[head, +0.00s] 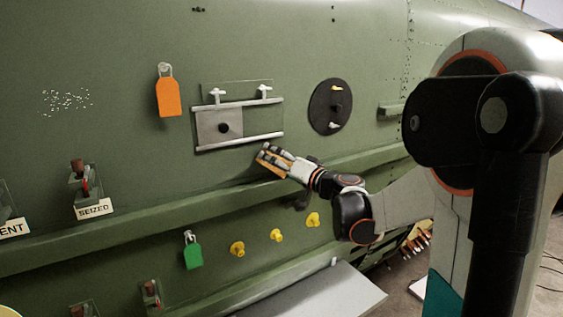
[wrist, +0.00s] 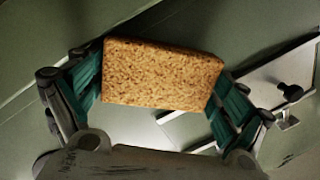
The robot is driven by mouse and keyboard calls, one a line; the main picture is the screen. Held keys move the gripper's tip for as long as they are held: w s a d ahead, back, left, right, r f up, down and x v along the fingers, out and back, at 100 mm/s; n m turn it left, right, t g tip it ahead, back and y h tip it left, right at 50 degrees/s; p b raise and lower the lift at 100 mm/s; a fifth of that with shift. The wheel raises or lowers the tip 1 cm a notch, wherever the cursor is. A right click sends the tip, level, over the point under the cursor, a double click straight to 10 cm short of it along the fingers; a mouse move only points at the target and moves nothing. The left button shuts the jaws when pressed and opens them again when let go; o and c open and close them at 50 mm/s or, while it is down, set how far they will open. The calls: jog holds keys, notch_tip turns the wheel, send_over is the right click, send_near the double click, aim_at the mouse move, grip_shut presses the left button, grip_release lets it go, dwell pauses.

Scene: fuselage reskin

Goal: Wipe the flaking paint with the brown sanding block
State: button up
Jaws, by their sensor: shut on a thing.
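The flaking paint (head: 66,102) is a patch of white specks on the green fuselage wall at the far left of the head view. My gripper (head: 269,161) is shut on the brown sanding block (wrist: 162,75), a speckled tan block held between the two teal finger pads in the wrist view. The block also shows at the fingertips in the head view (head: 266,165). It is below the sliding panel, well to the right of and lower than the flaking paint. The flaking paint does not show in the wrist view.
An orange tag (head: 169,98) hangs between the paint patch and the sliding panel (head: 213,129). A black disc (head: 330,106) is on the right. A ledge (head: 180,213) runs below, with a green tag (head: 193,255) and yellow knobs (head: 276,236) under it. A "SEIZED" fixture (head: 94,210) protrudes at left.

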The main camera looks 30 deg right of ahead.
jog(key=s, duration=0.6)
jog(key=shift+d, duration=0.15)
dwell(0.3)
jog(key=s, duration=0.3)
dwell(0.5)
jog(key=shift+w, duration=0.1)
jog(key=w+b, duration=0.1)
jog(key=w, duration=0.7)
dwell(0.8)
jog(key=shift+w, duration=0.75)
dwell(0.5)
